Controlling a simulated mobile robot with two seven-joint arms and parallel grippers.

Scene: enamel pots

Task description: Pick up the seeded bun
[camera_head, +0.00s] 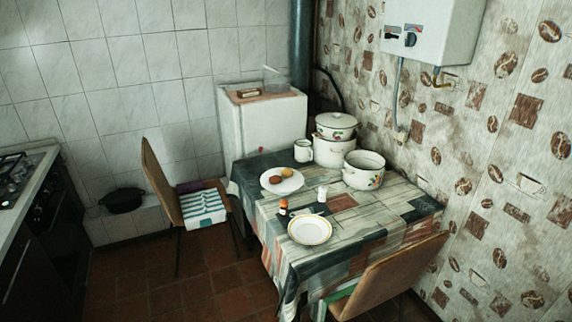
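Small round items lie on a white plate (289,186) at the left side of the table. One is a yellowish-tan bun-like item (287,170). Another is a reddish-brown round item (275,179) at the plate's left. They are too small for me to tell whether either has seeds. Neither of my grippers shows in the head view.
The table (350,232) has a patterned cloth. Enamel pots (364,168), a white mug (303,150), small shakers (322,193) and an empty yellow-rimmed plate (310,230) stand on it. Chairs (160,180) (390,275) flank it. Floor (185,290) is open at front left.

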